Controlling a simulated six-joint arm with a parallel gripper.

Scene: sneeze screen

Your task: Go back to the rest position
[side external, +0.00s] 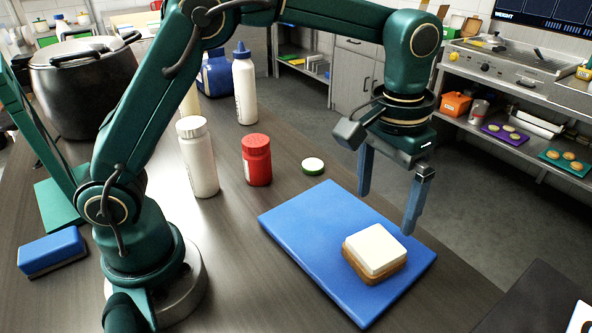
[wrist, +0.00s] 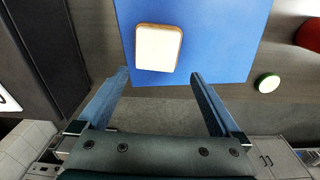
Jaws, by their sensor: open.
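My gripper (side external: 388,212) is open and empty, pointing down above the far right part of the blue cutting board (side external: 292,232). In the wrist view its two blue fingers (wrist: 160,78) stand wide apart, with nothing between them. A sandwich-like stack (side external: 375,252) with a white top and a brown underside lies on the board, apart from the fingers. It also shows in the wrist view (wrist: 158,48), just beyond the fingertips.
A white-green lid (side external: 313,166), a red jar (side external: 256,160), a white bottle (side external: 198,157) and a blue-capped bottle (side external: 244,88) stand left of the board. A large pot (side external: 84,85) is at the back left. A blue sponge-like block (side external: 52,250) lies near my base.

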